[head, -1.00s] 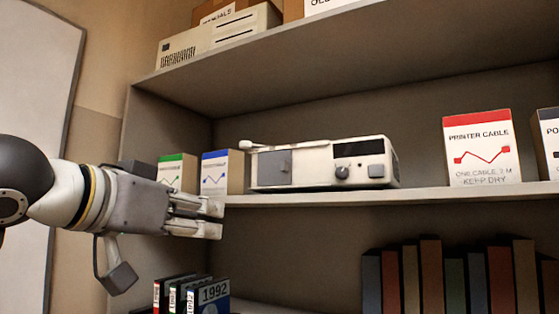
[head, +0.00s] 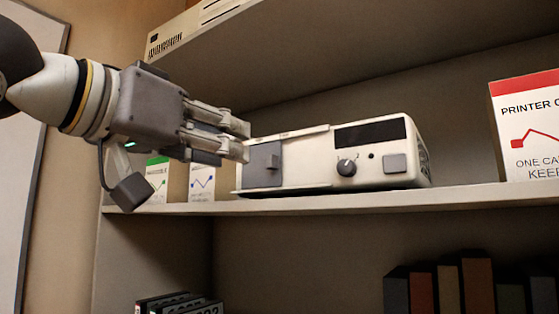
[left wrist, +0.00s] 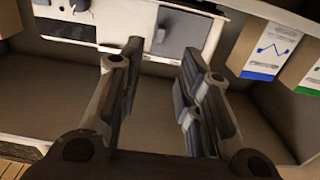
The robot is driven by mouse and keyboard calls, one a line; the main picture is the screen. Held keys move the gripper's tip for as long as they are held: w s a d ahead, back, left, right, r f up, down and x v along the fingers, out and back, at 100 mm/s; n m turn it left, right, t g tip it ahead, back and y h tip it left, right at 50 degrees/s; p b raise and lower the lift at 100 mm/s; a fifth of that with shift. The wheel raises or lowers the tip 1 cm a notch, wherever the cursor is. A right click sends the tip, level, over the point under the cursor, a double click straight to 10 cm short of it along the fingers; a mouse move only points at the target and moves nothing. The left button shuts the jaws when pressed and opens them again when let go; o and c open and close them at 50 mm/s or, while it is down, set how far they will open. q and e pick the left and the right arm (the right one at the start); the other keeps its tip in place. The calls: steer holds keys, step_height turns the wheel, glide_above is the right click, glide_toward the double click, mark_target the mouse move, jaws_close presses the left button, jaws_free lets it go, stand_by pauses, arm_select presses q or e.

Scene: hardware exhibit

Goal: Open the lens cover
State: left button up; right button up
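A white projector-like device (head: 335,155) stands on the shelf with a dark panel, a round knob and a grey button on its front. A grey square lens cover (head: 264,166) with a small raised tab is at the left of its front and looks shut. The cover also shows in the left wrist view (left wrist: 183,33), upside down, with its tab beyond the fingertips. My left gripper (head: 247,143) is just left of the cover, at the device's left end. Its fingers (left wrist: 160,60) are apart with nothing between them. My right gripper is not in view.
Two small printer-cable boxes, one green-topped (head: 157,180) and one blue-topped (head: 202,183), stand behind and below my left gripper. A red-topped box (head: 530,135) stands at the right. The upper shelf (head: 330,70) overhangs the device.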

mark_target(269, 156)
arm_select(q)
steer(key=p+x, duration=0.3)
steer(key=x, duration=0.4)
steer(key=shift+w+d+r, duration=0.2)
steer(key=shift+w+d, duration=0.05)
steer(key=shift+w+d+f+p, duration=0.1)
steer(key=shift+w+d+p, duration=0.25)
steer(key=shift+w, duration=0.2)
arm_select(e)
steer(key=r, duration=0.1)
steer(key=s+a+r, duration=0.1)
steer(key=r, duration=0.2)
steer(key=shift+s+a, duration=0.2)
arm_select(q)
steer(key=shift+c, duration=0.2)
jaws_close()
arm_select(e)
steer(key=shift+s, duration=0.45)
